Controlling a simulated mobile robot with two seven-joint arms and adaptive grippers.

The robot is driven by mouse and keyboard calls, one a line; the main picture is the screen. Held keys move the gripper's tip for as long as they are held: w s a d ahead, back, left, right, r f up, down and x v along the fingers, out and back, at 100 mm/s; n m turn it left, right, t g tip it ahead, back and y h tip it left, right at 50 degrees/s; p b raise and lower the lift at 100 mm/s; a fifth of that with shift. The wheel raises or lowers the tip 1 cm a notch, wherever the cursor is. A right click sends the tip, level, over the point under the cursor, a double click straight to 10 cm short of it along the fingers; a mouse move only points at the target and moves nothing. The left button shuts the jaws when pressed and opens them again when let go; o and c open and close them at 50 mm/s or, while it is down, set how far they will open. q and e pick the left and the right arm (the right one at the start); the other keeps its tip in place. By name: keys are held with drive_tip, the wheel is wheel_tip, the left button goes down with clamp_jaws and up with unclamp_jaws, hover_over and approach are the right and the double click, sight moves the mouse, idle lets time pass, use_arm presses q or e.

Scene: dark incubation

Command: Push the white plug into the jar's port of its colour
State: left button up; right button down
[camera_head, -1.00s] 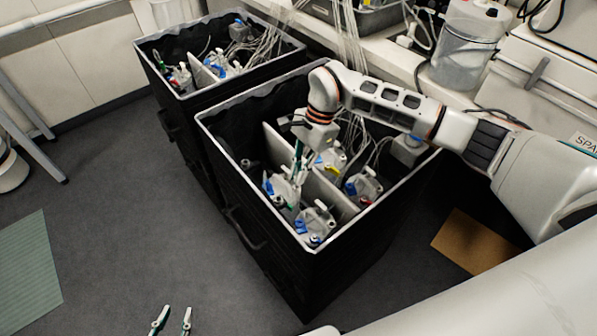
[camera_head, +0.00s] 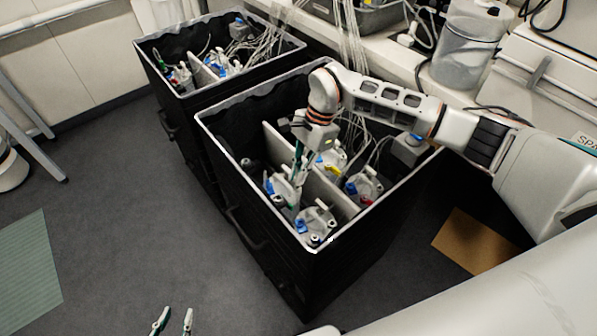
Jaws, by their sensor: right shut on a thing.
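My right gripper (camera_head: 297,178) reaches down into the nearer black box (camera_head: 262,225), its slim teal-tipped fingers over the left front jar (camera_head: 278,188). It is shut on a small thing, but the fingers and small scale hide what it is. I cannot pick out the white plug or a white port with certainty. Another jar (camera_head: 318,217) with a blue part stands at the box's front corner. A jar with a red part (camera_head: 365,187) stands right of the divider. My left gripper (camera_head: 174,322) is open and empty low at the bottom edge, away from the box.
A white divider (camera_head: 329,189) splits the nearer box. More jars with coloured parts and tubes stand behind. A second black box (camera_head: 185,118) stands behind left. A bench with a clear container (camera_head: 468,50) lies behind.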

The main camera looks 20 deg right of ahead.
drive_tip(key=shift+f, duration=0.6)
drive_tip(key=c, duration=2)
unclamp_jaws()
drive_tip(key=shift+c, duration=0.2)
drive_tip(key=shift+r, duration=0.1)
drive_tip(key=shift+d+r, duration=0.1)
drive_tip(key=shift+r, duration=0.1)
drive_tip(key=v, duration=1.1)
drive_tip(key=shift+r, duration=0.25)
